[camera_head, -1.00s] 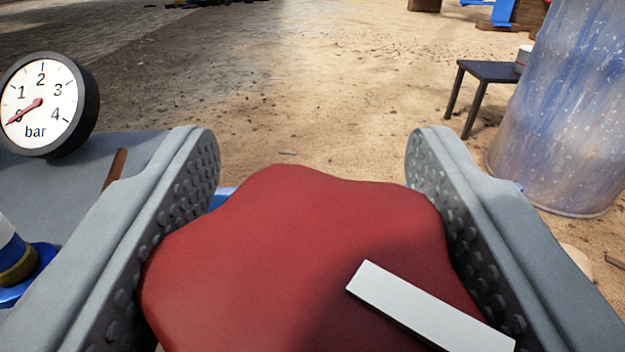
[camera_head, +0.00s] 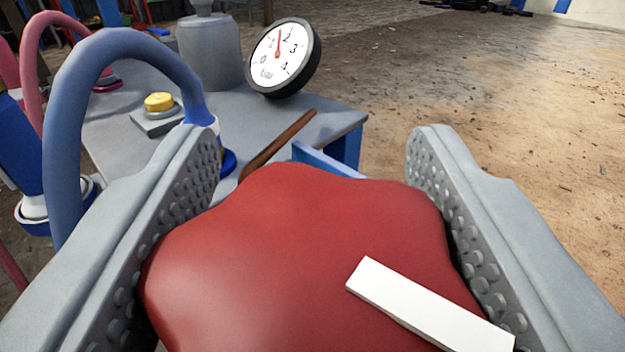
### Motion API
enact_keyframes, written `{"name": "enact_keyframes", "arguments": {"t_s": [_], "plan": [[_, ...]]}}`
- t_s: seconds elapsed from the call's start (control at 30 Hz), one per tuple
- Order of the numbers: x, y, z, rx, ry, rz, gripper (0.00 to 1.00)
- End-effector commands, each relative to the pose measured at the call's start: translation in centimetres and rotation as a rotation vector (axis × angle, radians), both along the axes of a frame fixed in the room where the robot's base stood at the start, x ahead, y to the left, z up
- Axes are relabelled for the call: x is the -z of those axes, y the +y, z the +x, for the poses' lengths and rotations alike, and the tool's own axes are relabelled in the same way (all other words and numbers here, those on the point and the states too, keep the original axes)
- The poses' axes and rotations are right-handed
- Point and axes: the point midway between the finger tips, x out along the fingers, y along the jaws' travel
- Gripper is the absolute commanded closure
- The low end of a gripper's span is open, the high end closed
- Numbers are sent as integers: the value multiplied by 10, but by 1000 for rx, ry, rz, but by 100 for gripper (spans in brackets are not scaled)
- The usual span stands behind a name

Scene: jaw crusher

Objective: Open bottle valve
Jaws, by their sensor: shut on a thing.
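A large red lobed valve knob (camera_head: 290,250) with a white marker bar (camera_head: 430,305) fills the lower middle of the view. My gripper (camera_head: 315,160) has its grey studded fingers on the left and right sides of the knob and is shut on it. A round gauge (camera_head: 286,58) marked in bar stands behind, left of centre. Its red needle points between 1 and 2. The bottle beneath the knob is hidden.
A grey table (camera_head: 240,115) lies behind the left finger, with a yellow button (camera_head: 158,102) and a brown rod (camera_head: 280,143) on it. A blue hose (camera_head: 75,85) arches at the left. Sandy ground (camera_head: 520,130) at the right is open.

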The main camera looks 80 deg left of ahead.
Motion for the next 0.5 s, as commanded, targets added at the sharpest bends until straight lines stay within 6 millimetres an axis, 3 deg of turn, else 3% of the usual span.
{"name": "enact_keyframes", "arguments": {"t_s": [0.5], "plan": [[-2, 0, 0, -56, -2, 1, 69]]}}
